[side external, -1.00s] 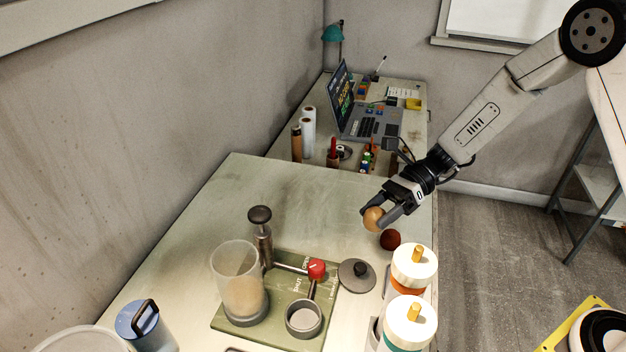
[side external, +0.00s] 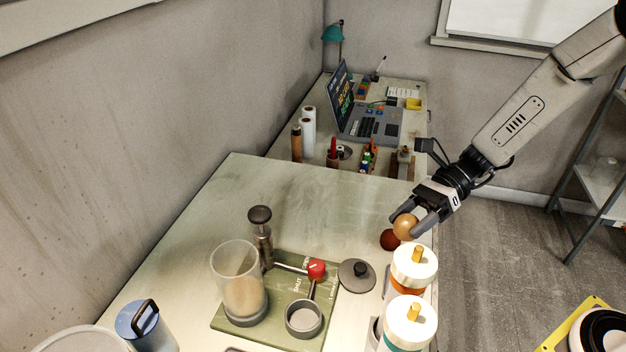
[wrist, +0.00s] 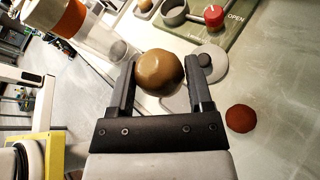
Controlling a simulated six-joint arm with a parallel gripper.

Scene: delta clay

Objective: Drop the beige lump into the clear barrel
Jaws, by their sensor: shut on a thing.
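The beige lump (side external: 405,227) is held between the fingers of my gripper (side external: 417,221), above the right edge of the table. In the wrist view the lump (wrist: 159,72) sits between the two dark fingertips of my gripper (wrist: 160,80). The clear barrel (side external: 238,278) stands upright on the green board at the left, with a beige fill visible in its lower part. The held lump is well to the right of the barrel and apart from it.
A dark red lump (side external: 389,240) lies on the table by my gripper. Two white-lidded jars (side external: 413,266) stand at the right edge. The green board (side external: 262,330) also bears a red-knobbed lever (side external: 316,268) and a grey cup (side external: 304,318). A dark lid (side external: 357,275) lies beside it.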

